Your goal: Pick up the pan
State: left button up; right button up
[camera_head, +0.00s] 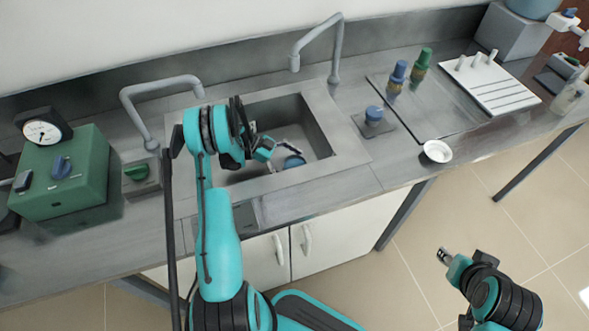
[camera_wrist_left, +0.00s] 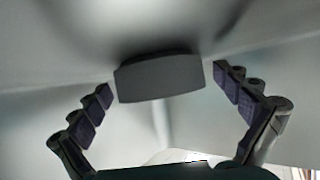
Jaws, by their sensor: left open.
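No clear pan shape shows in the head view. A small round blue-grey thing (camera_head: 293,162) lies in the sink, close to the fingertips of my left gripper (camera_head: 284,153); I cannot tell if it is the pan. My left gripper is open and reaches down into the sink basin. In the left wrist view, a grey block-like thing (camera_wrist_left: 160,78) shows between and beyond the spread fingers (camera_wrist_left: 164,112), with no visible contact. I cannot tell whether it is part of the pan. My right gripper (camera_head: 444,256) is over the floor at right, away from the counter.
The sink rim (camera_head: 352,157) surrounds the basin, and two grey faucets stand behind it. A green box with a gauge (camera_head: 70,175) is at left. A small white dish (camera_head: 437,151) sits at the counter's front edge. Bottles and a white rack (camera_head: 490,83) are at right.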

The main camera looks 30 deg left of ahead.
pick_arm(q)
jog(key=c, duration=1.1)
jog(key=shift+r, duration=0.1)
jog(key=shift+c, duration=0.2)
notch_tip(320, 180, up, 10)
jog(key=p, duration=0.3)
jog(key=shift+p, duration=0.4)
